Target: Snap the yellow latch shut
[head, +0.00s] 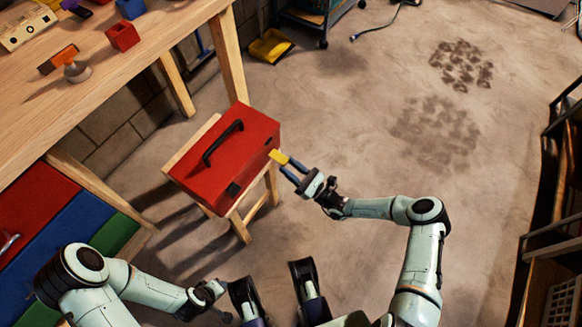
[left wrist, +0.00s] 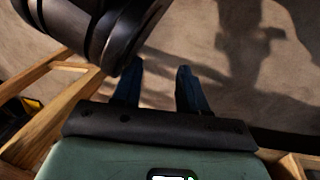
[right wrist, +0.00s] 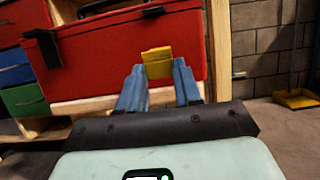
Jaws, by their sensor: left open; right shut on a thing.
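A red toolbox (head: 222,172) with a black handle (head: 222,142) sits with its lid down on a small wooden stool. The yellow latch (head: 278,157) is at the box's right side. It also shows in the right wrist view (right wrist: 157,60), standing out against the red wall. My right gripper (head: 288,165) reaches in from the right, its blue fingers shut on the yellow latch. A dark second latch (head: 232,190) is on the front side. My left gripper (left wrist: 160,75) is open and empty, low over the floor and apart from the box.
A wooden workbench (head: 130,60) with a red block (head: 122,35) and other small items stands at the upper left. Coloured drawers (head: 65,235) are below it. A yellow dustpan (head: 270,45) lies on the floor. The floor right of the stool is clear.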

